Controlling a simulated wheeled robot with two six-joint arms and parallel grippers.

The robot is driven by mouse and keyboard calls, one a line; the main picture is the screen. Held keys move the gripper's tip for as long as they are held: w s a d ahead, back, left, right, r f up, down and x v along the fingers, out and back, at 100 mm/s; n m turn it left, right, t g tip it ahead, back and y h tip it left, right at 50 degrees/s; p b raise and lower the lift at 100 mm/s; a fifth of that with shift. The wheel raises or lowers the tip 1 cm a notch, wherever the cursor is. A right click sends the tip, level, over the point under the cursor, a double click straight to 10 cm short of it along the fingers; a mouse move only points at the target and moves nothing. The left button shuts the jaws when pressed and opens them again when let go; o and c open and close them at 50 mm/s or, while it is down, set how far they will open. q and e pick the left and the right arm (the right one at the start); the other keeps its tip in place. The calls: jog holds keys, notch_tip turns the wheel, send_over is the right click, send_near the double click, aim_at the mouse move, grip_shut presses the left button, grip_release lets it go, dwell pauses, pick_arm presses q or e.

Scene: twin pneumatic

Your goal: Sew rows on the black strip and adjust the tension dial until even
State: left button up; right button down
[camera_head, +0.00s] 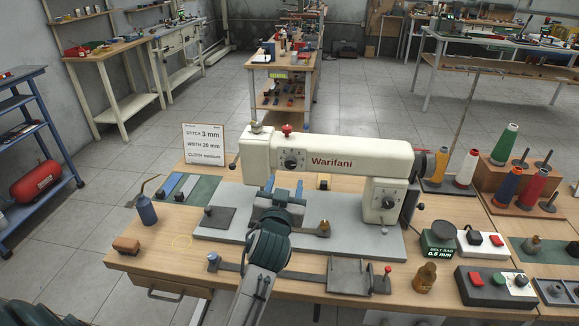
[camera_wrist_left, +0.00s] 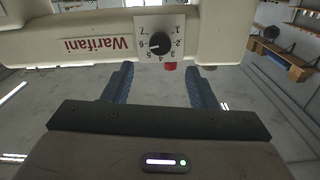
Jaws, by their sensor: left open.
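The cream Warifani sewing machine (camera_head: 345,150) stands on a grey base plate. Its numbered tension dial (camera_head: 291,160) faces me; in the left wrist view the dial (camera_wrist_left: 160,43) has its white pointer near the 6. My left gripper (camera_head: 284,190) is in front of the machine head, below the dial in the head view. Its two blue fingers are spread with nothing between them, and the dial appears beyond them, apart, in the left wrist view (camera_wrist_left: 160,88). The arm hides the needle area. I cannot pick out the black strip for certain. My right gripper is not in view.
A sign (camera_head: 205,144) reads stitch 3 mm, width 20 mm, cloth medium. Coloured strips lie on a green mat (camera_head: 204,190) at left, near a blue bottle (camera_head: 146,210).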

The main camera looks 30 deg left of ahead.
aim_at(290, 165)
pick_arm(q)
jog(key=p+x, duration=0.1)
jog(key=x, duration=0.5)
jog(key=shift+w+a, duration=0.1)
jog(key=shift+w, duration=0.05)
jog(key=shift+w+a, duration=0.25)
jog(key=shift+w, duration=0.45)
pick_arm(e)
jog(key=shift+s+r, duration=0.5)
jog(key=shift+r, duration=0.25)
pick_arm(q)
jog(key=shift+f, duration=0.1)
jog(key=shift+c, duration=0.4)
jog(key=c, duration=0.9)
jog(key=shift+f+n+b, duration=0.2)
jog(key=shift+n+b, duration=1.8)
jog(key=shift+n, duration=0.1)
jog(key=shift+n+b, duration=0.55)
jog(key=shift+n, duration=0.15)
jog(key=shift+n+b, duration=0.5)
jog(key=shift+n, duration=0.3)
jog(key=shift+r+n, duration=0.15)
jog(key=shift+n, duration=0.25)
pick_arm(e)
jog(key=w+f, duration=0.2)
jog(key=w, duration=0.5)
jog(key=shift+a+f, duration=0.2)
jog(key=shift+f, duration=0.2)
